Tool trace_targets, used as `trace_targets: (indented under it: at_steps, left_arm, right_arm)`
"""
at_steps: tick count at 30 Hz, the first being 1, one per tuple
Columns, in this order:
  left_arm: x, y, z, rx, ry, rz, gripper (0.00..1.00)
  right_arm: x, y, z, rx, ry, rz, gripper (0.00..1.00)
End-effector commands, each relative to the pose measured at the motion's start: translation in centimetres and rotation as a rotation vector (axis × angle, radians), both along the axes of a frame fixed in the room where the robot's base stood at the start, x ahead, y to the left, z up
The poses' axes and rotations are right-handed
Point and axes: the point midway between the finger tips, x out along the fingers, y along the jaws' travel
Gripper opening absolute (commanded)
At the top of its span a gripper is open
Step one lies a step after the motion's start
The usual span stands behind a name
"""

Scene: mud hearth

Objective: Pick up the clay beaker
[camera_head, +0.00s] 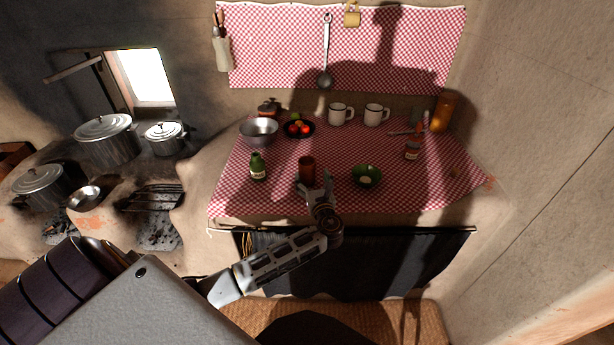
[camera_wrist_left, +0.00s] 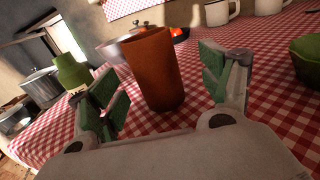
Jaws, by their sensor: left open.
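The clay beaker (camera_head: 307,168) is a reddish-brown cup standing upright on the red-and-white checked cloth (camera_head: 255,197) near the counter's front. It also shows in the left wrist view (camera_wrist_left: 154,70), large and just beyond my fingers. My left gripper (camera_head: 315,186) reaches in from the front. In the wrist view its green-padded fingers (camera_wrist_left: 168,85) are apart, one on each side of the beaker in the picture. I cannot tell how far the beaker stands between them. Nothing is held. My right gripper is not in view.
A green bottle (camera_head: 258,167) stands left of the beaker and a green bowl (camera_head: 366,176) right of it. Behind are a metal bowl (camera_head: 259,131), a dark dish of red produce (camera_head: 298,127) and two white mugs (camera_head: 341,114). A small jar (camera_head: 411,151) stands farther right.

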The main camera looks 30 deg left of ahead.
Motion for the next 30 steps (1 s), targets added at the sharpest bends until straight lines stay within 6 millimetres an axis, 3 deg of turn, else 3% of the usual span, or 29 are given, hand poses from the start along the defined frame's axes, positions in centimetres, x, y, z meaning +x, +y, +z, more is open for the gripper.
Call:
trace_targets:
  at_steps: [10, 22, 30]
  left_arm:
    - [0.2, 0.3, 0.1, 0.001, -0.001, 0.001, 0.79]
    - [2.5, 3.5, 0.5, 0.002, -0.001, 0.001, 0.79]
    - [3.2, 4.2, 0.4, 0.001, 0.001, 0.0, 0.79]
  right_arm:
    - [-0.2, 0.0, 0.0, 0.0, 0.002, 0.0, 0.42]
    - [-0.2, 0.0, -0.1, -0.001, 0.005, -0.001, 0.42]
    - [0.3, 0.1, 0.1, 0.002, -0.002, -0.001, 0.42]
